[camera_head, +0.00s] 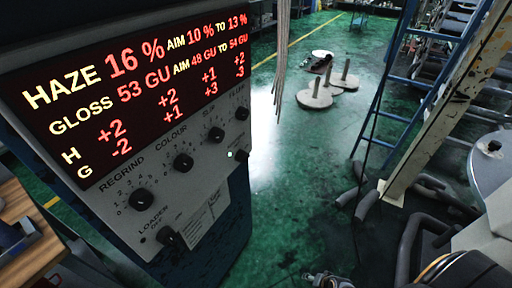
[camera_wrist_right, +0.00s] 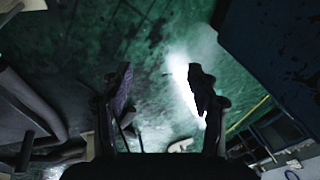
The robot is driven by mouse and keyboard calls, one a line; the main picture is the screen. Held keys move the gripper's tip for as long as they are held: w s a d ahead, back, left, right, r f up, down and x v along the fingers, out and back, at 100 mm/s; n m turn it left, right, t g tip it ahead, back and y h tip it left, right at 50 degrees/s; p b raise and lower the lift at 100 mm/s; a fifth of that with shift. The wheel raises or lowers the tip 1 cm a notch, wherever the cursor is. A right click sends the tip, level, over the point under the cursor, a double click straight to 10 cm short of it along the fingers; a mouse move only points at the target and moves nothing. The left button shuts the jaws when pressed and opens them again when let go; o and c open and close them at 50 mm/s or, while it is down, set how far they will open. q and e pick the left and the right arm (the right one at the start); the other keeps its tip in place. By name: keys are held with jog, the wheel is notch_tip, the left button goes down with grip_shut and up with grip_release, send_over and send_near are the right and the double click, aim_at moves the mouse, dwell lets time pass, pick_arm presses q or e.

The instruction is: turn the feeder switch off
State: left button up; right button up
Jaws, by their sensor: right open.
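The control panel (camera_head: 205,200) stands at the left in the head view. Neither switch is clear in that view. My left gripper is not in view.
Regrind (camera_head: 141,199), colour (camera_head: 183,162) and slip (camera_head: 216,134) dials sit below the red display (camera_head: 150,85), with another dial (camera_head: 242,113) further right. A blue ladder (camera_head: 385,115) and round-based stands (camera_head: 315,97) are beyond. Green floor (camera_head: 300,165) is clear right of the panel.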

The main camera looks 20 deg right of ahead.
jog(key=w+r+m+t+y, duration=0.15)
jog(key=w+r+m, duration=0.25)
jog(key=w+r, duration=0.45)
jog(key=m+t+y+p, duration=0.4)
jog(key=m+t+y, duration=0.4)
jog(key=m+y, duration=0.3)
send_near(247, 159)
jog(key=shift+m+h, duration=0.4)
jog(key=shift+h, duration=0.35)
jog(key=p+x, duration=0.1)
jog(key=x, duration=0.5)
jog(key=r+p+x, duration=0.1)
jog(key=x, duration=0.2)
jog(key=shift+s+a+p, duration=0.1)
jog(key=shift+a+p, duration=0.15)
jog(key=shift+p, duration=0.1)
jog(key=shift+w+a+f, duration=0.1)
jog(key=shift+w+a, duration=0.15)
jog(key=shift+w, duration=0.05)
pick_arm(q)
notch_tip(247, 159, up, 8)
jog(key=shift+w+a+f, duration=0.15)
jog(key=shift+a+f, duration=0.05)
pick_arm(e)
jog(key=shift+c, duration=0.5)
jog(key=c, duration=1)
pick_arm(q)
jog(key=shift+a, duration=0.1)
pick_arm(e)
jog(key=shift+c, duration=0.2)
